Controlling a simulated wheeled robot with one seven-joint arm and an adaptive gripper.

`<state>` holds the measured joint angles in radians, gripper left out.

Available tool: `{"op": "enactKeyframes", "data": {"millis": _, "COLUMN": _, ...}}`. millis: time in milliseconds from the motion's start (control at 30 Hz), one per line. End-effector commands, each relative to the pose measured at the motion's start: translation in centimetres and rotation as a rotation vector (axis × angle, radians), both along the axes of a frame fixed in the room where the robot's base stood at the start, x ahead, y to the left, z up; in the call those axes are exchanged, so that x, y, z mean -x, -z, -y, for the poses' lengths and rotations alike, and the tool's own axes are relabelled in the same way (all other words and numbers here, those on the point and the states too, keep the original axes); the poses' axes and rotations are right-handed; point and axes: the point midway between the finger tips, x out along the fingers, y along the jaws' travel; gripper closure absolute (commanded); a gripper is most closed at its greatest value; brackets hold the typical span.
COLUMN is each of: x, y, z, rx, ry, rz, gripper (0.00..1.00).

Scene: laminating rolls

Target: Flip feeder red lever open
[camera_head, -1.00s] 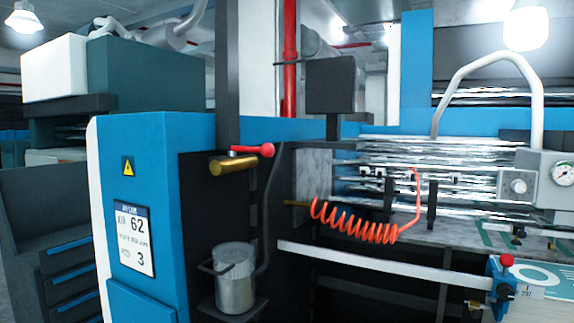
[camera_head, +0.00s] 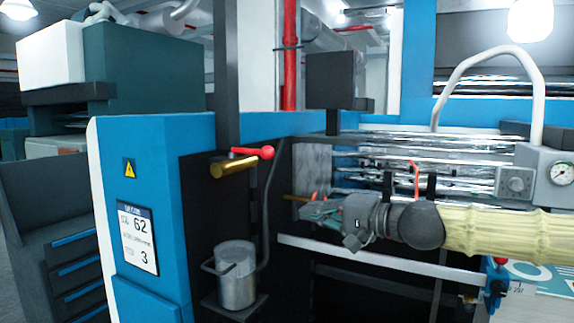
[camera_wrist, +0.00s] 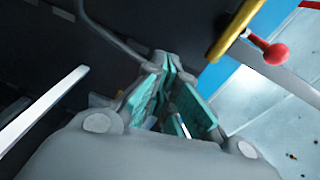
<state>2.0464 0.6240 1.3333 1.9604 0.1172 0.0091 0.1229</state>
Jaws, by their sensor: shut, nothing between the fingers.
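The feeder's red lever (camera_head: 252,151) has a round red knob and lies roughly level, pointing right, on a brass cylinder (camera_head: 233,164) beside the blue cabinet. In the wrist view the red knob (camera_wrist: 276,54) and the brass cylinder (camera_wrist: 234,30) show at the upper right. My gripper (camera_head: 308,211) is shut and empty, its teal-lined fingers pointing left. It is to the right of and below the lever, apart from it. In the wrist view my gripper's fingers (camera_wrist: 168,70) point up, left of the knob.
A metal pot (camera_head: 236,275) stands on a small shelf below the lever. A white bar (camera_head: 375,257) runs below my arm. The rollers (camera_head: 460,165) are behind it. Another red knob (camera_head: 500,261) is at lower right.

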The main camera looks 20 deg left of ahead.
Motion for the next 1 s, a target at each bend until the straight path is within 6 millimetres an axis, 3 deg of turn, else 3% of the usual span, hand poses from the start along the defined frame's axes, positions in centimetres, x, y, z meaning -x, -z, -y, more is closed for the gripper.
{"op": "enactKeyframes", "data": {"millis": 33, "x": -0.1, "y": -3.3, "z": 0.8, "rx": -0.031, "ry": -0.001, "rz": 0.02, "gripper": 1.0}}
{"op": "enactKeyframes", "data": {"millis": 100, "x": 0.0, "y": -6.6, "z": 1.5, "rx": -0.064, "ry": -0.006, "rz": 0.042, "gripper": 1.0}}
{"op": "enactKeyframes", "data": {"millis": 200, "x": 0.3, "y": -10.3, "z": 2.5, "rx": -0.099, "ry": -0.012, "rz": 0.066, "gripper": 1.0}}
{"op": "enactKeyframes", "data": {"millis": 300, "x": 0.5, "y": -12.6, "z": 3.1, "rx": -0.122, "ry": -0.017, "rz": 0.082, "gripper": 1.0}}
{"op": "enactKeyframes", "data": {"millis": 433, "x": 0.8, "y": -13.8, "z": 3.5, "rx": -0.135, "ry": -0.02, "rz": 0.092, "gripper": 1.0}}
{"op": "enactKeyframes", "data": {"millis": 767, "x": 0.7, "y": -13.9, "z": 3.5, "rx": -0.135, "ry": -0.021, "rz": 0.092, "gripper": 1.0}}
{"op": "enactKeyframes", "data": {"millis": 1000, "x": 0.2, "y": -14.1, "z": 1.9, "rx": -0.134, "ry": -0.021, "rz": 0.09, "gripper": 1.0}}
